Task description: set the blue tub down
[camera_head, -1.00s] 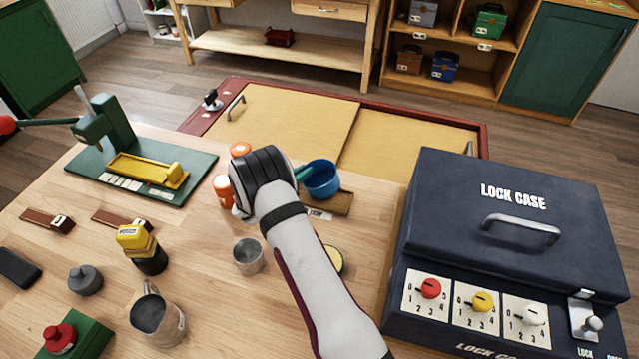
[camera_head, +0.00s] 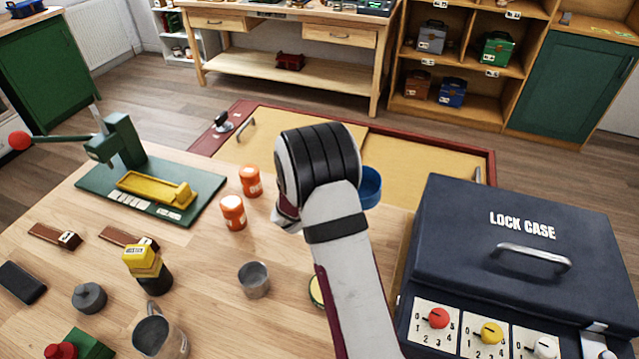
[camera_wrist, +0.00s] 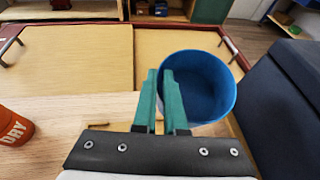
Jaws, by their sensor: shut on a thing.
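The blue tub (camera_head: 370,187) shows only as a sliver to the right of my arm in the head view; the arm hides the rest. In the wrist view the tub (camera_wrist: 204,85) is large, open and empty, at the right of the green fingers. My gripper (camera_wrist: 163,82) is shut on the near left part of the tub's wall, with one finger inside the rim. In the head view the arm's end hides the fingers. The tub is near the table's far edge, and I cannot tell whether its base touches anything.
The dark lock case (camera_head: 525,250) stands close on the right. Two orange jars (camera_head: 233,212) stand to the left. A metal cup (camera_head: 254,279) is nearer. Beyond the table's far edge lies a red-framed panel (camera_head: 425,165). Bare tabletop (camera_head: 205,255) shows left of the cup.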

